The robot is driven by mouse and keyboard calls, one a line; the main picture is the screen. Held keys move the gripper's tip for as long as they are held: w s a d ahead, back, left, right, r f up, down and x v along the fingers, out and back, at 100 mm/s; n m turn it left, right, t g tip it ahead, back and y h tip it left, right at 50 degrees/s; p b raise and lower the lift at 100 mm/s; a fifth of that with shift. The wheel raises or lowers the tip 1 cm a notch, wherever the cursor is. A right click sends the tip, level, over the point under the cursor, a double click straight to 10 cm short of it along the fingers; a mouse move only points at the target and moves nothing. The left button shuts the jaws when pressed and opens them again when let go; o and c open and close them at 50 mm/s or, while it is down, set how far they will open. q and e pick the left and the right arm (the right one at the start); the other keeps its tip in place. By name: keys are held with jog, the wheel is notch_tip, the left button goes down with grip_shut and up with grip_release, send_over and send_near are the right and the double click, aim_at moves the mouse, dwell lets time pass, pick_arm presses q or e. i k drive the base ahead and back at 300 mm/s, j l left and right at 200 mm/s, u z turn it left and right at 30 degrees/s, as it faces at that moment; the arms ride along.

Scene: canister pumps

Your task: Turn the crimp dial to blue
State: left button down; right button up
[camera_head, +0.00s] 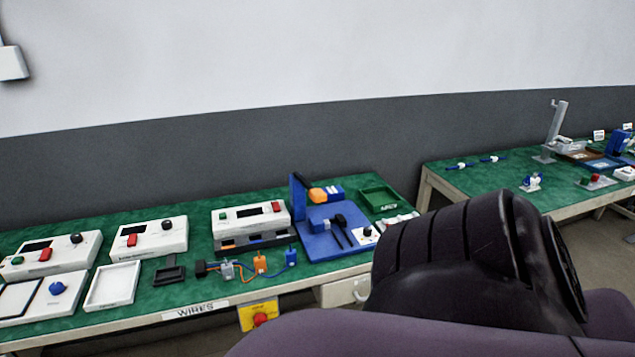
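A blue station (322,241) with an upright post and an orange part (317,195) stands toward the right end of the near green bench. A small white plate with a dark knob (368,231) sits at its front right corner; it may be the crimp dial, but its markings are too small to read. One of my arms, dark and purple, fills the lower right and hides part of the bench end. Neither of my grippers shows.
White control boxes (150,240) with red buttons and black knobs line the near bench (205,287). Wired connectors (260,264) lie in front of a stacked unit. A green tray (378,198) is at the back. A second bench (480,181) stands at the right.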

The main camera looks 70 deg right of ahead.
aim_at(366, 232)
jog(key=z, duration=2.3)
